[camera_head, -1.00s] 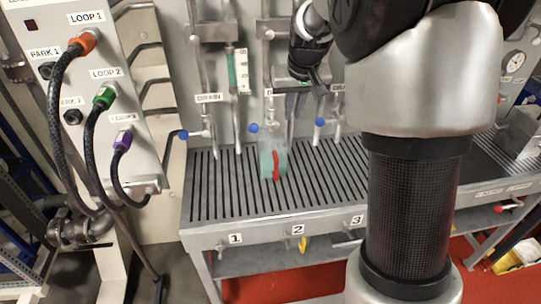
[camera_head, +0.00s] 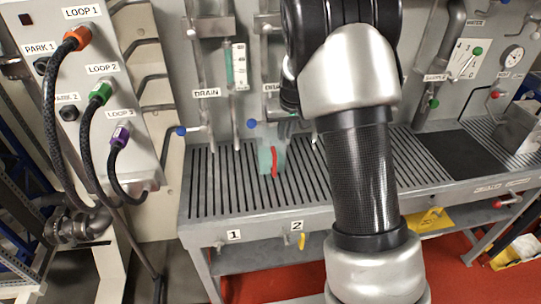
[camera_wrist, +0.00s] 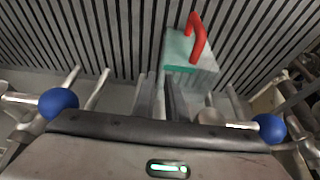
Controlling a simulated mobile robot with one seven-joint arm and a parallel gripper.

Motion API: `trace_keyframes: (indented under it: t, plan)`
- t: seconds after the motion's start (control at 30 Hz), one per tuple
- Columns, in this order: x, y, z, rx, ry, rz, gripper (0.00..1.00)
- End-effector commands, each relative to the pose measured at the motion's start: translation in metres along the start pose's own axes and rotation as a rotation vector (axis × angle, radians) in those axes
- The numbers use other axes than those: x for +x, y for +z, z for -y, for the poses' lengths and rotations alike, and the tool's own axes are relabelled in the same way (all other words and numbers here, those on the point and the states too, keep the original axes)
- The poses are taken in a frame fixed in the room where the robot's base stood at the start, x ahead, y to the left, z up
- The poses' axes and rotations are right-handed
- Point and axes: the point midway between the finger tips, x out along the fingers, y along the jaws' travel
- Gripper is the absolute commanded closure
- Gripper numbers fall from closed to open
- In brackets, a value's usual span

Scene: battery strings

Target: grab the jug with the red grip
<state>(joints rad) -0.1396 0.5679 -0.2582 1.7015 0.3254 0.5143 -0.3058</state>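The jug (camera_head: 264,158) is a clear vessel with teal liquid and a red grip (camera_head: 275,162). It stands on the slatted grate, below the middle drain. In the wrist view the jug (camera_wrist: 190,52) lies beyond my gripper, a little right of centre, with its red grip (camera_wrist: 196,38) uppermost in the picture. My gripper (camera_wrist: 162,98) is close to the jug, and nothing shows held in it. Its fingers blend with the pipes behind, so their opening is unclear.
The slatted grate (camera_head: 225,195) is clear on both sides of the jug. Blue-knobbed drain valves (camera_head: 182,131) stick out behind it; blue knobs also flank my gripper in the wrist view (camera_wrist: 58,103). A panel with looped hoses (camera_head: 85,110) stands at left.

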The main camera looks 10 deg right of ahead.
Motion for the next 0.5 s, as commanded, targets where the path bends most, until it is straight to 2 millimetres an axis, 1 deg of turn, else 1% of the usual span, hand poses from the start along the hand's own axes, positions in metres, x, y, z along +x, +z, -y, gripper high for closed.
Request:
trace_keyframes:
  t: [0.17,0.2,0.27,0.5]
  plan:
    - [0.0003,-0.0004,-0.0001,0.0,0.0,-0.001,0.88]
    - [0.0003,-0.0003,-0.0001,0.0,0.0,-0.001,0.9]
    - [0.0003,-0.0003,-0.0001,0.0,0.0,-0.001,1.0]
    - [0.0001,-0.0002,-0.0001,0.0,0.0,-0.001,1.0]
